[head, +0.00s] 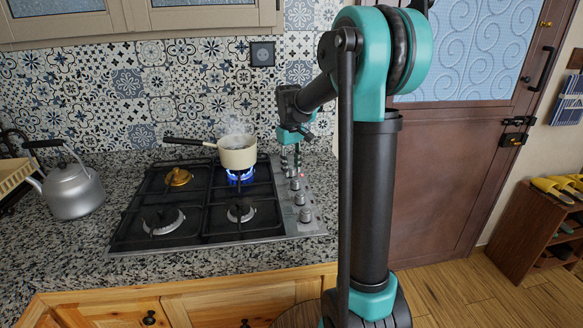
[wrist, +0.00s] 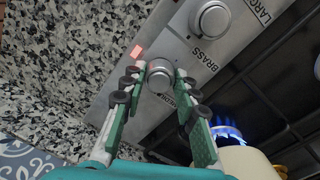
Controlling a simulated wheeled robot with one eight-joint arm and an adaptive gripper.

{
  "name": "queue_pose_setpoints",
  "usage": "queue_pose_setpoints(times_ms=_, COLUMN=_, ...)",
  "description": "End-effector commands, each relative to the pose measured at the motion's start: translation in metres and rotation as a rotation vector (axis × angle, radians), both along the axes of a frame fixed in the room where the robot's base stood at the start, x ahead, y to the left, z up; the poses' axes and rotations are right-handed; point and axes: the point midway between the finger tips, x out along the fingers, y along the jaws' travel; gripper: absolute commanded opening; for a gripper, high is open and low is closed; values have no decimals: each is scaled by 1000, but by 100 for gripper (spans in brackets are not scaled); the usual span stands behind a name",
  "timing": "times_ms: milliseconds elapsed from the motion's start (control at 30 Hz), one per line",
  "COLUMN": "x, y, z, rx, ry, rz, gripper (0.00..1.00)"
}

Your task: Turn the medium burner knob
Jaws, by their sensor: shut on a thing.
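The medium burner knob (wrist: 159,80) is a round silver knob on the steel panel of the stove, with a partly hidden label starting "MEDI". My gripper (wrist: 161,71) is shut on this knob, one green finger on each side of it. In the head view my gripper (head: 291,152) points down at the far end of the knob row; the knob there is mostly hidden. The stove (head: 210,240) has a lit back-right burner, with blue flame (head: 240,176) under a cream pot (head: 237,152).
Other knobs (head: 299,198) run along the stove's right edge; one (wrist: 209,20) is close to my fingers in the wrist view. A small red light (wrist: 137,52) glows on the panel. The steaming pot's dark handle points left. A kettle (head: 73,192) stands left on the speckled counter.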

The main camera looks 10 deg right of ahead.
Motion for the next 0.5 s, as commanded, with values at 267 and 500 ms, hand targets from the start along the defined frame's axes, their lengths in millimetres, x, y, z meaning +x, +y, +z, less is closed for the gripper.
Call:
queue_pose_setpoints(times_ms=267, x=1, y=0, z=0, rx=0, ry=-1, rz=-259, gripper=1)
queue_pose_setpoints(times_ms=500, x=1, y=0, z=0, rx=0, ry=0, rz=-452, gripper=1)
